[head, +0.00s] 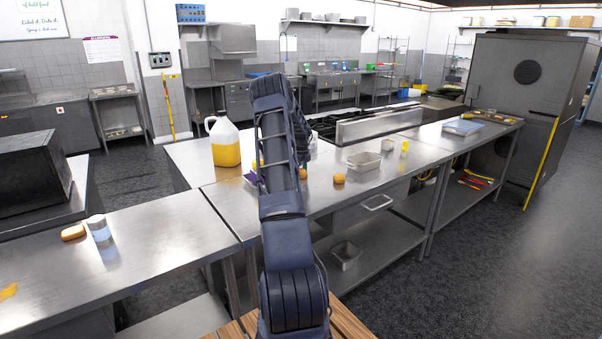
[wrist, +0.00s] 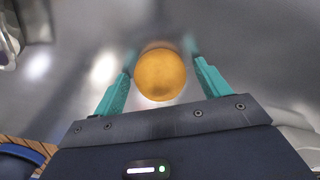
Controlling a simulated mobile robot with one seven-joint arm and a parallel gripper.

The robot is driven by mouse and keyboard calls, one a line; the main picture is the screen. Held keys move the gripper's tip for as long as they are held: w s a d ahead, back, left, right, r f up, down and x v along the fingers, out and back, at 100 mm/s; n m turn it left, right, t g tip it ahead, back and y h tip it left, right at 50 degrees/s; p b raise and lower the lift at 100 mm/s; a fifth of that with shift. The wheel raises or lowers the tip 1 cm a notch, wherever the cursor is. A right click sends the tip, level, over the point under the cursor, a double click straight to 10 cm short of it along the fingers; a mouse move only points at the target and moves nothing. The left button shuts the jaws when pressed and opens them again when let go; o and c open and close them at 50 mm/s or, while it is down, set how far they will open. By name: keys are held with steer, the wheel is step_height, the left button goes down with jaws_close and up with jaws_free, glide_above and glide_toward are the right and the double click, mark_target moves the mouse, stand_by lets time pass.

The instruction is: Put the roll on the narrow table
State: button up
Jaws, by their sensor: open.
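A round orange-brown item (wrist: 160,74) sits between the fingers of my gripper (wrist: 161,66) in the wrist view. Its plain round shape could be a roll, but I cannot tell surely. The fingers are open, with a gap visible on the right side. In the head view my arm hides the gripper. Two small round orange-brown items show right of the arm on the steel counter, one close beside it (head: 303,173) and one farther right (head: 339,178). A flatter tan roll-like item (head: 73,232) lies on the left steel table (head: 150,258). I cannot tell which surface is the narrow table.
A jug of yellow liquid (head: 225,142) stands left of my arm. A light can-like item (head: 98,228) stands beside the tan item. Metal pans (head: 363,161) and a stove (head: 335,125) are farther back. Wooden slats (head: 347,318) show at the bottom. The left table's middle is clear.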

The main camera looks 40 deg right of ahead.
step_height(320, 180, up, 12)
steer(key=s+a+r+n+t, duration=0.1)
steer(key=s+a+r+n, duration=0.45)
steer(key=a, duration=0.45)
steer(key=s+a+r+n+t, duration=0.1)
steer(key=s+a+r+n, duration=0.35)
steer(key=a+r, duration=0.4)
steer(key=s+a+r+n+t, duration=0.1)
steer(key=s+a+r+n, duration=0.35)
steer(key=a, duration=0.75)
steer(key=s+a+r+n, duration=0.2)
steer(key=s+a+n, duration=0.5)
steer(key=s+a, duration=0.6)
steer(key=s+a+f+n, duration=0.2)
steer(key=s+a+n, duration=0.1)
steer(key=s, duration=0.5)
steer(key=s+a+f+n+t, duration=0.1)
steer(key=s+a+f+n, duration=0.2)
steer(key=s+n, duration=0.2)
steer(key=s, duration=0.2)
steer(key=shift+s+a+f+t, duration=0.2)
steer(key=shift+s+a+t, duration=0.05)
steer(key=shift+s+t, duration=0.1)
steer(key=shift+n, duration=0.25)
